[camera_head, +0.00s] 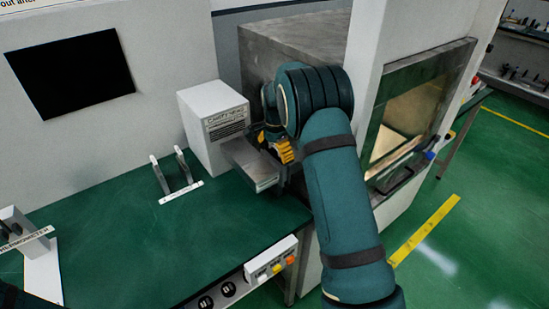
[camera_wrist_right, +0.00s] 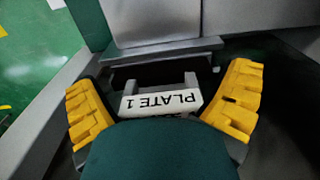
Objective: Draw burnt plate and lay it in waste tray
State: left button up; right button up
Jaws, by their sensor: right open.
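My right gripper (camera_head: 277,146) is open beside a grey open-topped tray (camera_head: 252,165) that juts from a white labelled box (camera_head: 212,120); the box's print is too small to read. In the right wrist view the two yellow fingers of my right gripper (camera_wrist_right: 164,103) stand apart, on either side of a white "PLATE 1" label (camera_wrist_right: 160,103), which appears upside down. A small grey bracket (camera_wrist_right: 190,80) rises behind the label, with a dark gap beyond. I cannot tell which part is the burnt plate, or whether the grey tray is the waste tray. My left gripper is not in view.
A two-pronged stand (camera_head: 174,175) is on the green bench (camera_head: 130,235), with a thermometer holder (camera_head: 38,265) at left. A button panel (camera_head: 272,262) is at the front edge. The windowed chamber (camera_head: 415,105) stands right of my arm. The middle bench is clear.

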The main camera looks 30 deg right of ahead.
jog(key=shift+s+a+f, duration=0.1)
jog(key=shift+s+f, duration=0.05)
jog(key=shift+f, duration=0.15)
dwell(0.4)
jog(key=c, duration=1)
jog(key=shift+r+p, duration=0.2)
jog(key=shift+p, duration=0.1)
jog(key=shift+w+r+p, duration=0.2)
jog(key=shift+r+p, duration=0.8)
jog(key=shift+r, duration=0.35)
jog(key=shift+c, duration=0.2)
jog(key=shift+r+p, duration=1.35)
jog(key=shift+r, duration=0.35)
